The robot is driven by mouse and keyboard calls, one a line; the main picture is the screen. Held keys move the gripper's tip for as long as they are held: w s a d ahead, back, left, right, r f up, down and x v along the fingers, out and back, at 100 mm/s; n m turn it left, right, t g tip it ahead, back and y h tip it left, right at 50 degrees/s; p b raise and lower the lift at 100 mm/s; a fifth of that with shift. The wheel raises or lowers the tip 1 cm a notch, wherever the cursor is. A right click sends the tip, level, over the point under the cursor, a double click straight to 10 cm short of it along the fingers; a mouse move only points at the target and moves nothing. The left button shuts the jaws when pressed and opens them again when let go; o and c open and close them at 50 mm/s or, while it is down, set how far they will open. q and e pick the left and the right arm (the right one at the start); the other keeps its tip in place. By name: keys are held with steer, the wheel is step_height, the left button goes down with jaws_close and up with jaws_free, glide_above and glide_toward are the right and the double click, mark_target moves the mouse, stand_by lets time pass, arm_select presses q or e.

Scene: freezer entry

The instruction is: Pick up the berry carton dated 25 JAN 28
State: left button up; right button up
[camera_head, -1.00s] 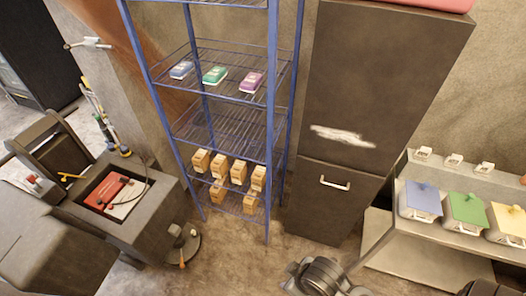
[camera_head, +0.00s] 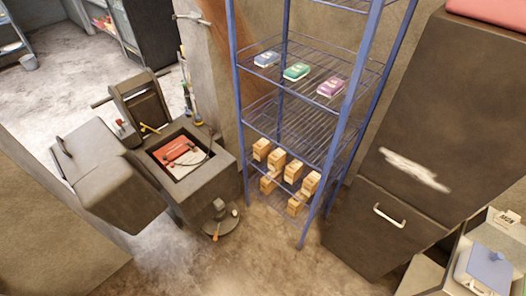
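Several tan cartons stand low on a blue wire rack: one is at the left (camera_head: 262,149), one at the right (camera_head: 310,184), others between them and on the level below (camera_head: 296,204). Their labels are too small to read, so I cannot tell which is dated 25 JAN 28. Neither of my grippers shows in the head view.
The blue rack (camera_head: 238,105) also holds blue (camera_head: 267,59), green (camera_head: 296,72) and purple (camera_head: 331,87) packs higher up. A dark cabinet (camera_head: 440,120) stands right of it. A grey cart with a red item (camera_head: 176,149) stands left. The floor in front (camera_head: 265,255) is clear.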

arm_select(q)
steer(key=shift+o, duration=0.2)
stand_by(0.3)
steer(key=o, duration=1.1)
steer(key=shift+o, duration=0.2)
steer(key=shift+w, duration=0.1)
